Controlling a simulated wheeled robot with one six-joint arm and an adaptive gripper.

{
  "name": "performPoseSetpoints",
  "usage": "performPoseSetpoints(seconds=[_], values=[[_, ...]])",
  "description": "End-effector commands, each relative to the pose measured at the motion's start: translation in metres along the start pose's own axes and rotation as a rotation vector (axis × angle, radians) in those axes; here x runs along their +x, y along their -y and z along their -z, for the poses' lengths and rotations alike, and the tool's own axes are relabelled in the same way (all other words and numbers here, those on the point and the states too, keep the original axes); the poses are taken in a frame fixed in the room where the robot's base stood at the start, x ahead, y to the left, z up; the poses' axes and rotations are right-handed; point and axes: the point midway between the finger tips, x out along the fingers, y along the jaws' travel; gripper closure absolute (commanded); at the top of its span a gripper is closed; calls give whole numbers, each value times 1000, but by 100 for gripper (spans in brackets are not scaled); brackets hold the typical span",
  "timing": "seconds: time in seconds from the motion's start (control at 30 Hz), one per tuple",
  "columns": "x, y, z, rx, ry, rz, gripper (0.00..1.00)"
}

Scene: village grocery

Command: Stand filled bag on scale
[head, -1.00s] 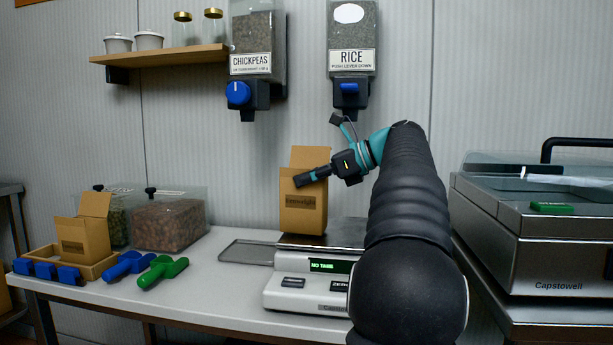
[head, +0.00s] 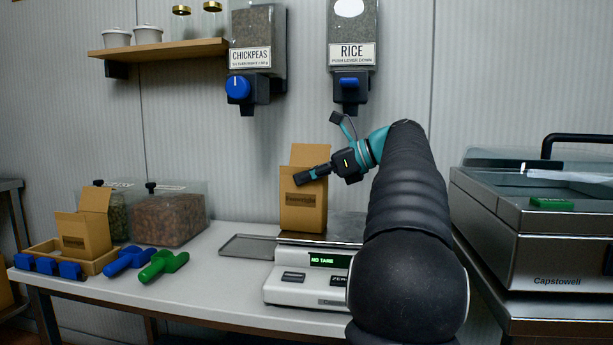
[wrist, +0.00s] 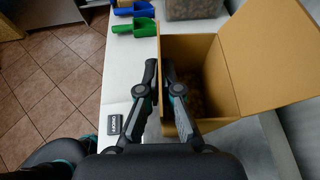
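The open brown cardboard bag (head: 303,215) stands upright at the left part of the pan (head: 345,228) of the white scale (head: 310,290). I cannot tell whether its base touches the pan. The scale's green display reads "NO TARE". In the wrist view the bag (wrist: 265,60) is open at the top, with brown, grainy contents low inside. My gripper (head: 305,178) is at the bag's upper part. In the wrist view my gripper (wrist: 160,75) has one finger outside and one inside the near wall, closed on it. The fingers hide part of that wall.
A second open bag (head: 85,235) stands in a wooden tray (head: 105,263) at left, beside blue scoops (head: 130,260) and a green scoop (head: 163,265). Chickpea (head: 258,45) and rice (head: 352,40) dispensers hang above. A steel machine (head: 540,230) stands at right.

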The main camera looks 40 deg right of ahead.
Motion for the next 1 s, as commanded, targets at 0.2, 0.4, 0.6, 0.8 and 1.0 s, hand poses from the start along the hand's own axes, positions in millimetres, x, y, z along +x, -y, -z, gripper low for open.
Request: performPoseSetpoints(seconds=[0.2, 0.4, 0.6, 0.8, 1.0], values=[[0, 0, -1, -1, 0, 0, 65], [0, 0, 0, 0, 0, -1, 65], [-14, 1, 0, -1, 0, 2, 65], [-52, 2, 0, 0, 1, 4, 65], [-90, 1, 0, 0, 0, 3, 65]])
